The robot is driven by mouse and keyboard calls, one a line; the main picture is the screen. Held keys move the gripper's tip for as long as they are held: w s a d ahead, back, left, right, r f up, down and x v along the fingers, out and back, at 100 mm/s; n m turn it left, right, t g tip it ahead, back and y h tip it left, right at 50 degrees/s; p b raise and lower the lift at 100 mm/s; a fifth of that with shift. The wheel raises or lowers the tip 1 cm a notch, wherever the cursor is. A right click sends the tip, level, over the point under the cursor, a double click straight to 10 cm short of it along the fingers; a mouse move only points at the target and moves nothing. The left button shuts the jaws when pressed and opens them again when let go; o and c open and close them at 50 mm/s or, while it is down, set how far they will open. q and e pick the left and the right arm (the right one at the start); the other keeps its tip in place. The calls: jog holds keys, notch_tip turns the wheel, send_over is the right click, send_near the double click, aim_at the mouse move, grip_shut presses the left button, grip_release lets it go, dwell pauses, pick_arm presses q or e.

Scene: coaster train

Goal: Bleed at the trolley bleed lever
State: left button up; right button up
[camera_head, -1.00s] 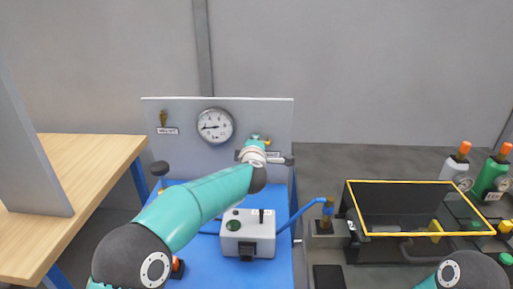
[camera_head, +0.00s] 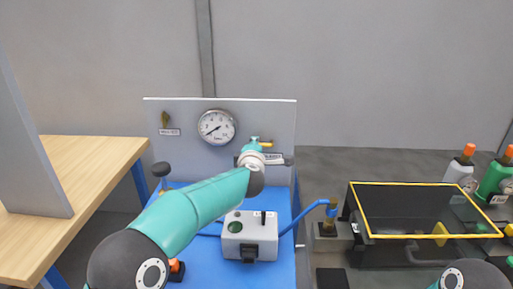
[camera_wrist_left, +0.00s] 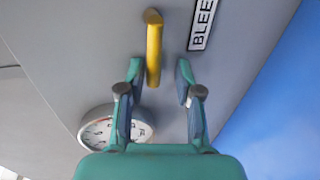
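The yellow bleed lever (camera_wrist_left: 154,48) sticks out of the grey panel in the left wrist view, beside a label reading "BLEE…" (camera_wrist_left: 203,22). My left gripper (camera_wrist_left: 156,84) is open, with the lever's end between its fingertips, nearer the left finger. A gap shows on the right side. In the head view my wrist hides most of the gripper and the lever, leaving a bit of yellow and teal above the wrist. The round gauge (camera_head: 217,126) is on the same panel, its needle pointing lower left. My right gripper is out of view.
A white box (camera_head: 249,234) sits on the blue trolley (camera_head: 286,262). A yellow-rimmed dark case (camera_head: 398,184) and bottles (camera_head: 463,164) are at right, a wooden table (camera_head: 88,165) at left.

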pick_arm(q)
jog(key=shift+d+r, duration=0.1)
jog(key=shift+r, duration=0.1)
jog(key=shift+s, duration=0.1)
jog(key=v, duration=1.1)
jog(key=shift+s, duration=0.4)
jog(key=shift+f, duration=0.15)
